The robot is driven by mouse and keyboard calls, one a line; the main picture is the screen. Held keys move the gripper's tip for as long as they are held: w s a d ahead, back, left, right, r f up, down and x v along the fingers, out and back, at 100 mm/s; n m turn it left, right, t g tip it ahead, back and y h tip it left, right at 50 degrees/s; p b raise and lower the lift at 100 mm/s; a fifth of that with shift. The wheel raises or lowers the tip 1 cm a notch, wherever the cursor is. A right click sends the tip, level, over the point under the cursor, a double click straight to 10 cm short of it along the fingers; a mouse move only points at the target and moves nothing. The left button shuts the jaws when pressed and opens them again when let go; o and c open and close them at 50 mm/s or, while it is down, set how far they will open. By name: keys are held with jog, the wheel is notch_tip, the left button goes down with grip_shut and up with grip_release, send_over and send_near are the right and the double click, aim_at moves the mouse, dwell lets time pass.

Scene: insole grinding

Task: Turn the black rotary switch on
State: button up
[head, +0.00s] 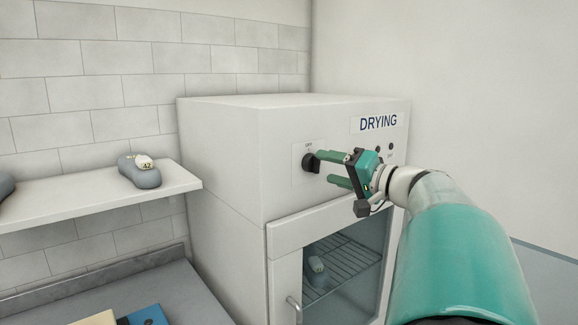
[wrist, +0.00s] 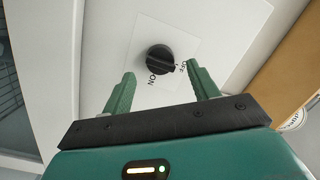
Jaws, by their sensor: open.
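The black rotary switch (head: 311,162) is on the upper front of the white drying cabinet, on a light plate with an OFF mark above it. In the wrist view the black knob (wrist: 160,59) shows whole, with OFF and ON printed around it; its pointer appears to face OFF. My gripper (head: 326,168) is open with green fingers toward the panel. In the wrist view its fingertips (wrist: 162,80) lie on either side below the knob, with a gap between them. I see no contact with the knob.
The drying cabinet (head: 225,150) has a glass door with a handle (head: 294,305) and a wire rack holding a grey insole item (head: 318,270). A shelf (head: 90,196) at left carries a grey piece labelled 42 (head: 140,171). Coloured items lie on the counter below.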

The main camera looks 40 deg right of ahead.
aim_at(318, 168)
jog(key=shift+w+a, duration=0.15)
jog(key=shift+w, duration=0.65)
jog(key=shift+w+a, duration=0.15)
jog(key=shift+w, duration=0.65)
jog(key=c, duration=1)
jog(key=shift+o, duration=0.2)
jog(key=shift+m, duration=0.3)
jog(key=m, duration=0.4)
jog(key=shift+f+t, duration=0.1)
jog(key=shift+t, duration=0.2)
jog(key=m, duration=0.5)
jog(key=shift+f+t+h, duration=0.1)
jog(key=shift+t+h, duration=0.2)
jog(key=shift+h, duration=0.1)
jog(key=m+h, duration=0.1)
jog(key=m, duration=0.4)
jog(key=shift+a+m+t, duration=0.1)
jog(key=shift+m+t, duration=0.2)
jog(key=shift+f+m+h, duration=0.1)
jog(key=shift+m+h, duration=0.3)
jog(key=shift+m, duration=1.8)
